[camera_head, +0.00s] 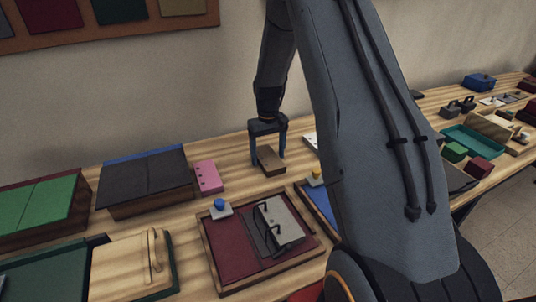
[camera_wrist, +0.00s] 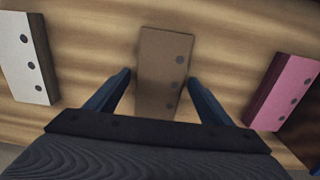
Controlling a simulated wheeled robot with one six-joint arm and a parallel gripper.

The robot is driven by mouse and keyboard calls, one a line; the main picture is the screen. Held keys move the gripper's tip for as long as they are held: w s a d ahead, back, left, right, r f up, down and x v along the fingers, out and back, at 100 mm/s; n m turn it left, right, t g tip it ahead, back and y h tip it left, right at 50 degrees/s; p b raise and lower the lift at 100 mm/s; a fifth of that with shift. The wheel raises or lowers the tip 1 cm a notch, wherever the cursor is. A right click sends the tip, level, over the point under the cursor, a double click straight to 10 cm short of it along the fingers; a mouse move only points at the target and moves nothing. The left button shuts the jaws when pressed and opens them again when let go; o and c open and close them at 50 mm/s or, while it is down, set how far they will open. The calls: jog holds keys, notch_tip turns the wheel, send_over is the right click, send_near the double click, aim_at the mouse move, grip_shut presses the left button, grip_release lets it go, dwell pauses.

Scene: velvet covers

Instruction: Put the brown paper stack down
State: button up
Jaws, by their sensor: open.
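The brown paper stack (camera_head: 269,160) lies on the wooden table near the wall, with dark round holes along one edge. In the wrist view the brown stack (camera_wrist: 160,70) lies between and ahead of my two blue fingers. My gripper (camera_head: 268,152) points down over the stack, one finger on each side. In the wrist view my gripper (camera_wrist: 158,82) is open, with a gap showing between each finger and the stack. The stack appears to rest flat on the wood.
A pink stack (camera_head: 208,177) lies left of the brown one, and a white stack (camera_wrist: 25,60) lies on its other side. A dark-topped box (camera_head: 145,180) stands further left. A red tray (camera_head: 228,240) with a grey block is in front. My arm hides part of the table.

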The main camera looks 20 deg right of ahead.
aim_at(268, 157)
notch_tip(268, 157, up, 11)
jog(key=b, duration=0.3)
jog(key=s+a, duration=0.4)
jog(key=s, duration=0.5)
jog(key=s+a+f, duration=0.1)
jog(key=s+a, duration=0.3)
jog(key=s, duration=0.5)
jog(key=s+a+f, duration=0.1)
jog(key=s+a, duration=0.4)
jog(key=s, duration=0.4)
jog(key=shift+s+t, duration=0.3)
jog(key=shift+s, duration=0.1)
